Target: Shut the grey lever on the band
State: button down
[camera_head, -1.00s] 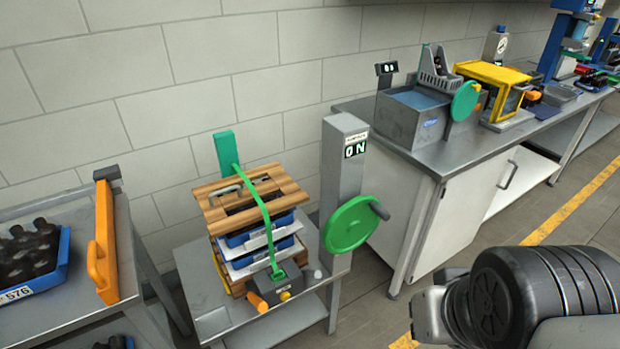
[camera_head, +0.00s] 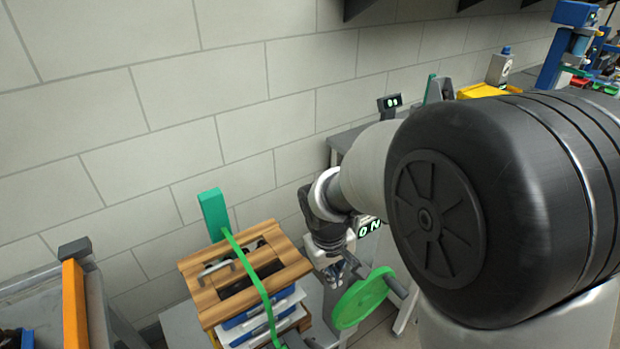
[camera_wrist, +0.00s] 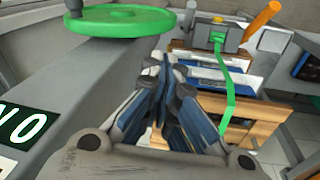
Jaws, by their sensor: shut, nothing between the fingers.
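A green band (camera_head: 250,272) runs over a stack of blue and white crates topped by a slatted wooden board (camera_head: 205,285). In the wrist view the band (camera_wrist: 229,95) meets a grey buckle box (camera_wrist: 228,38) with an orange handle (camera_wrist: 262,20). In the head view the box is mostly cut off by the bottom edge. In the head view my gripper (camera_head: 335,272) is right of the wooden board.
A green handwheel (camera_head: 360,298) on a grey post with a lit display stands close to my gripper; the post (camera_wrist: 75,85) fills the wrist view's left. A green upright (camera_head: 213,213) stands behind the stack. A table with an orange bar (camera_head: 75,305) is at the left.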

jog(key=w+a+f+n+g+p, duration=0.1)
jog(key=a+f, duration=0.2)
jog(key=f, duration=0.2)
jog(key=w+a+f+n+p, duration=0.1)
jog(key=a+f+p, duration=0.1)
jog(key=f, duration=0.3)
jog(key=n+b, duration=0.1)
jog(key=b, duration=0.2)
send_over(316, 344)
jog(key=a, duration=0.2)
jog(key=shift+g+h, duration=0.3)
jog(key=shift+h, duration=0.1)
jog(key=f, duration=1.9)
jog(key=shift+w+f, duration=0.15)
jog(key=shift+w, duration=0.15)
jog(key=shift+s+d+f, duration=0.4)
jog(key=shift+d, duration=0.1)
